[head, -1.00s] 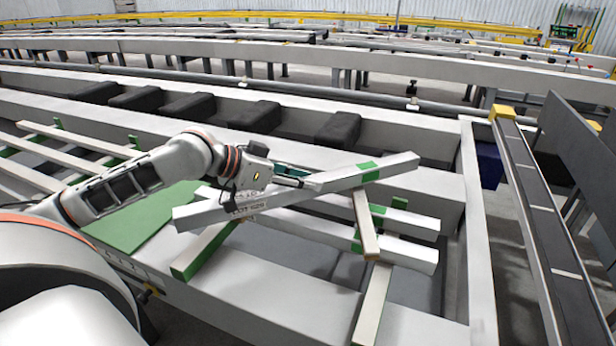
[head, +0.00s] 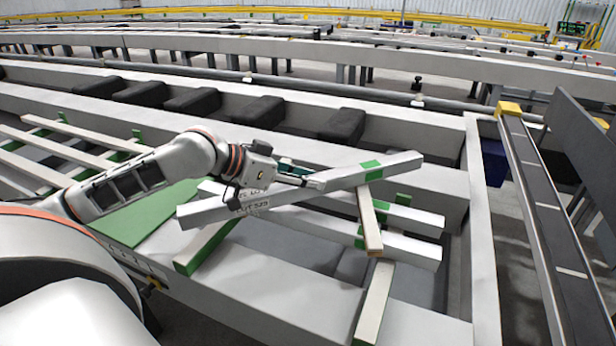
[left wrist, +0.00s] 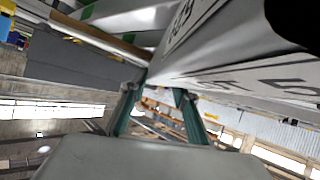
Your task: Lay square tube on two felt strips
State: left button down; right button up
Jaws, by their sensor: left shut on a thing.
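A pale grey square tube (head: 335,181) with printed lettering near its left end and a green band (head: 371,170) is held slanting across the head view. My left gripper (head: 308,184) is shut on it near its middle. In the left wrist view, the lettered tube (left wrist: 225,60) fills the upper right, beyond my left fingers (left wrist: 158,110). My right gripper is out of view.
Two more pale tubes lie under the held one, the nearer (head: 415,249) and the farther (head: 412,218). Dark blocks (head: 343,127) line the trough behind. A conveyor rail (head: 545,220) runs along the right. A green panel (head: 150,218) lies at left.

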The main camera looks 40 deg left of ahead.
pick_arm(q)
jog(key=shift+r, duration=0.1)
jog(key=c, duration=1.5)
grip_release()
jog(key=shift+f, duration=0.2)
jog(key=shift+v, duration=5.95)
jog(key=shift+r, duration=0.25)
